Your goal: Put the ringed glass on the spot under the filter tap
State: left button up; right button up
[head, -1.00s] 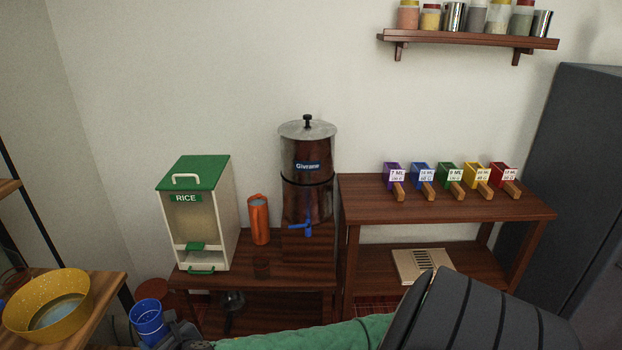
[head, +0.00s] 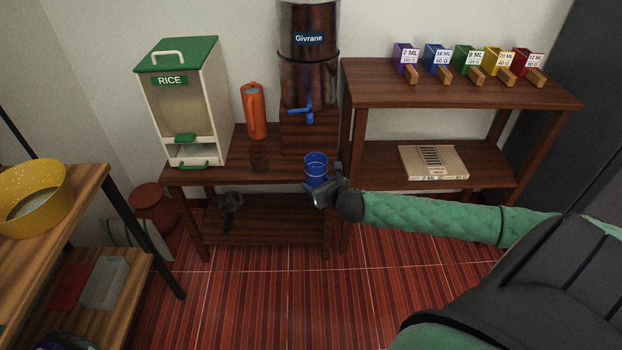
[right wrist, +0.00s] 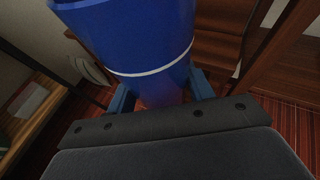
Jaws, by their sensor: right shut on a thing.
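The ringed glass (head: 316,167) is blue and stands upright in my right gripper (head: 322,187), near the front edge of the low table. In the right wrist view the glass (right wrist: 145,45) shows a white ring, and the fingers (right wrist: 160,90) are shut on its sides. The filter (head: 308,70) is a dark metal cylinder with a Givrane label. Its blue tap (head: 301,114) is behind and a little left of the glass, and higher up. I cannot tell whether the glass touches the table.
An orange jug (head: 254,112) and a rice dispenser (head: 185,105) stand left of the filter. A shelf table (head: 460,92) with several coloured scoop boxes is on the right. A yellow bowl (head: 35,195) sits at far left.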

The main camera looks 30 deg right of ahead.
jog(key=w+d+f+b, duration=0.2)
jog(key=d+f+b, duration=0.3)
jog(key=d, duration=0.5)
jog(key=w, duration=0.6)
jog(key=w+p, duration=0.1)
jog(key=w, duration=1)
jog(key=shift+w+d+f+p, duration=0.1)
jog(key=shift+w+d+p, duration=0.15)
jog(key=shift+w+p, duration=0.15)
jog(key=shift+f, duration=1.8)
pick_arm(q)
jog(key=w+d+r+h, duration=0.1)
jog(key=d+r, duration=0.2)
jog(key=r, duration=1)
jog(key=shift+r, duration=0.35)
jog(key=shift+d+f, duration=0.1)
jog(key=shift+f, duration=0.05)
